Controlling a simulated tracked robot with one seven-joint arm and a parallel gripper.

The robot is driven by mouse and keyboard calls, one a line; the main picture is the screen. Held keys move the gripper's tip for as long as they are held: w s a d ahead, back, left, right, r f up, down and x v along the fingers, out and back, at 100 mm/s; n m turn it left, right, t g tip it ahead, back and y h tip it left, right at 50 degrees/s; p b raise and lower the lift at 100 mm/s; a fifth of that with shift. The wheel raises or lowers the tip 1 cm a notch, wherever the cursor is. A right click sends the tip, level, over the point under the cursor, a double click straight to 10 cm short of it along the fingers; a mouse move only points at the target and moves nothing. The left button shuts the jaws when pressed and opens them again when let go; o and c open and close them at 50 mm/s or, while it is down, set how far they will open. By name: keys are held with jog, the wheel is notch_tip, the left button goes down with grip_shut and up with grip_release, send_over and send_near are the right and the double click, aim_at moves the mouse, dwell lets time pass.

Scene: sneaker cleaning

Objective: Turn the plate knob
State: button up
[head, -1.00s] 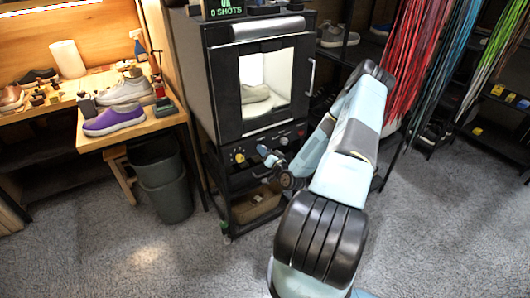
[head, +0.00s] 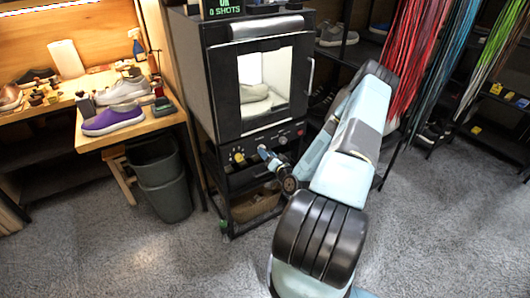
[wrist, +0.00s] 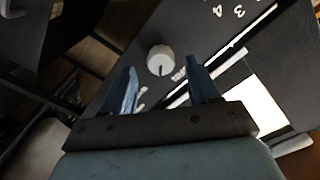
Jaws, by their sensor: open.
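A round pale knob (wrist: 160,59) with a dark pointer line sits on the black front panel in the wrist view. Small white lettering beside it is too blurred to read. My gripper (wrist: 160,69) is open, with its two blue fingers on either side of the knob's lower end in the picture; I cannot tell whether they touch it. In the head view my gripper (head: 265,153) is at the control panel (head: 255,144) below the lit box and hides part of it. A light shoe (head: 255,92) stands inside the box, behind its window.
A yellow knob (head: 239,157) is left of my gripper and a dark knob (head: 283,140) is right of it. A door handle (head: 311,77) is at the box's right edge. A workbench with a purple shoe (head: 112,120) and a grey bin (head: 163,180) stand left.

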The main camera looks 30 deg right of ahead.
jog(key=s, duration=1)
jog(key=shift+s+d, duration=0.2)
jog(key=shift+s, duration=0.15)
jog(key=shift+w, duration=0.15)
jog(key=w+a+r+n+g+h, duration=0.1)
jog(key=w+r+n+g, duration=0.3)
jog(key=r, duration=0.6)
jog(key=w+a+r+n+g, duration=0.1)
jog(key=w+r+n+g, duration=0.35)
jog(key=r, duration=0.55)
jog(key=s+a+r+g+h, duration=0.1)
jog(key=s+a+r, duration=0.2)
jog(key=r, duration=0.5)
jog(key=s+a+r+g+h, duration=0.1)
jog(key=s+a+r, duration=0.25)
jog(key=r, duration=0.45)
jog(key=s+a+r, duration=0.4)
jog(key=s, duration=0.3)
jog(key=s+a+r+g+y, duration=0.1)
jog(key=s+a+r, duration=0.3)
jog(key=s, duration=0.4)
jog(key=s+a+r+m+g+y, duration=0.1)
jog(key=s+a+r, duration=0.3)
jog(key=s, duration=0.3)
jog(key=shift+s+a+r, duration=0.4)
jog(key=shift+a, duration=0.05)
